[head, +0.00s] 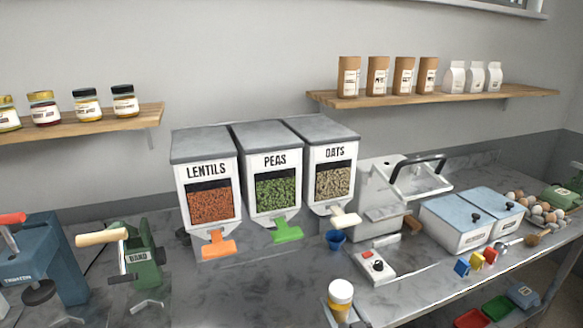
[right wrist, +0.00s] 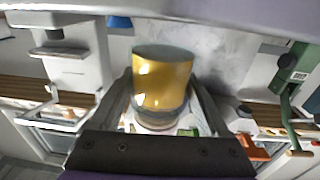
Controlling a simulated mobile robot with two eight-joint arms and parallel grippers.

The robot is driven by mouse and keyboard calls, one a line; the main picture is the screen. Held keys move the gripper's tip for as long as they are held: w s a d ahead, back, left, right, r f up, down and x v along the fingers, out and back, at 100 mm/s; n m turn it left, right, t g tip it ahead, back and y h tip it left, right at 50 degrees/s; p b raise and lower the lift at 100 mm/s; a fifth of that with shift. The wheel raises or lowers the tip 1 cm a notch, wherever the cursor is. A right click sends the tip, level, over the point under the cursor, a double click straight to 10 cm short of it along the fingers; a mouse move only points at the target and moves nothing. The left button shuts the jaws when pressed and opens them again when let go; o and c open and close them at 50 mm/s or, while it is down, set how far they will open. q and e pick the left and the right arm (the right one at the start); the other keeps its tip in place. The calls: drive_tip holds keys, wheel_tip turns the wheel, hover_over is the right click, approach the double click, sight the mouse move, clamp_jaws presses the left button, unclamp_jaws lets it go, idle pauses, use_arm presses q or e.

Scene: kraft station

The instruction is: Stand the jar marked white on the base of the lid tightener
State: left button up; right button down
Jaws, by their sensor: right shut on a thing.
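The jar (head: 341,292) is at the bottom of the head view, with a white lid and yellow-brown sides. No marking on it is readable. My right gripper (head: 340,314) is shut around it and holds it roughly upright. In the right wrist view the jar's yellow body (right wrist: 162,80) sits between the two fingers. I cannot tell how far it is above the counter. A blue machine (head: 50,262) with a red handle and partly readable lettering, apparently the lid tightener, stands at the far left. Its base is largely out of frame. My left gripper is not in view.
A green machine marked BAND (head: 140,262), with a wooden handle, stands beside the blue one. Three dispensers (head: 268,180) stand behind the counter's middle. A white box with a red button (head: 375,265) is right of the jar. Counter left of the jar (head: 245,290) is clear.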

sight(337, 282)
drive_tip(key=d, duration=0.5)
drive_tip(key=shift+s+f, duration=0.15)
drive_tip(key=a, duration=0.9)
drive_tip(key=shift+a, duration=0.2)
drive_tip(key=d, duration=0.9)
drive_tip(key=shift+d, duration=0.15)
drive_tip(key=a, duration=1)
drive_tip(key=shift+a, duration=0.1)
drive_tip(key=shift+m+h, duration=0.4)
drive_tip(key=shift+h, duration=0.3)
drive_tip(key=d+r+b, duration=0.1)
drive_tip(key=r, duration=0.1)
drive_tip(key=w+d+r, duration=0.1)
drive_tip(key=d+r, duration=0.1)
drive_tip(key=w+d+r+b, duration=0.1)
drive_tip(key=r, duration=0.2)
drive_tip(key=shift+w+d+b, duration=0.15)
drive_tip(key=shift+d+b, duration=0.05)
drive_tip(key=shift+b, duration=0.1)
drive_tip(key=shift+d, duration=0.1)
wheel_tip(337, 282, down, 9)
drive_tip(key=shift+w+f+b, duration=0.1)
drive_tip(key=shift+f+b, duration=0.05)
drive_tip(key=shift+b, duration=0.5)
